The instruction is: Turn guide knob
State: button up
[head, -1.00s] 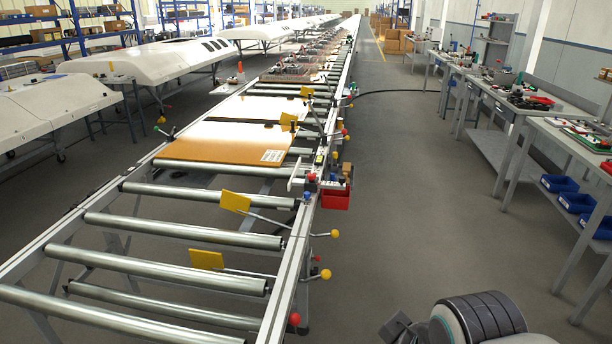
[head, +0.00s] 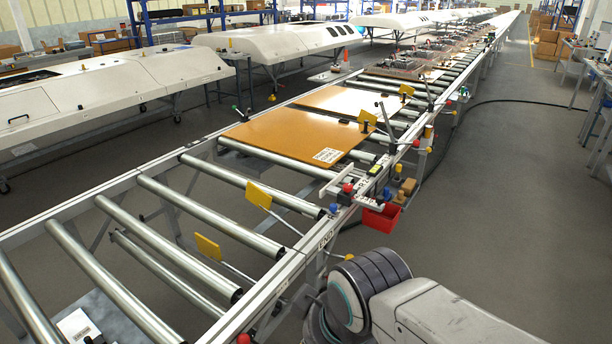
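Several ball knobs sit along the right rail of the roller conveyor (head: 292,268). The task's guide knob cannot be singled out among them. A red ball knob (head: 348,187) and a blue ball knob (head: 334,208) are near the middle of the rail. Another red ball knob (head: 244,339) is at the bottom edge. My arm reaches in from the bottom right, close to the rail, and hides part of the rail side. My gripper is not visible.
A brown panel (head: 290,135) with a white label lies on the rollers. A red bin (head: 381,218) hangs on the rail's outer side, just beyond my arm. White shells (head: 110,95) stand at left.

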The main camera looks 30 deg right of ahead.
aim_at(347, 189)
jog(key=i+l+u, duration=0.3)
jog(key=l+u, duration=0.3)
jog(key=i+l+u, duration=0.15)
jog(key=l+u, duration=0.45)
jog(key=l, duration=0.2)
jog(key=i+l+u, duration=0.1)
jog(key=l+u, duration=0.25)
jog(key=i+l+u, duration=0.25)
jog(key=l+u, duration=0.25)
jog(key=l, duration=0.1)
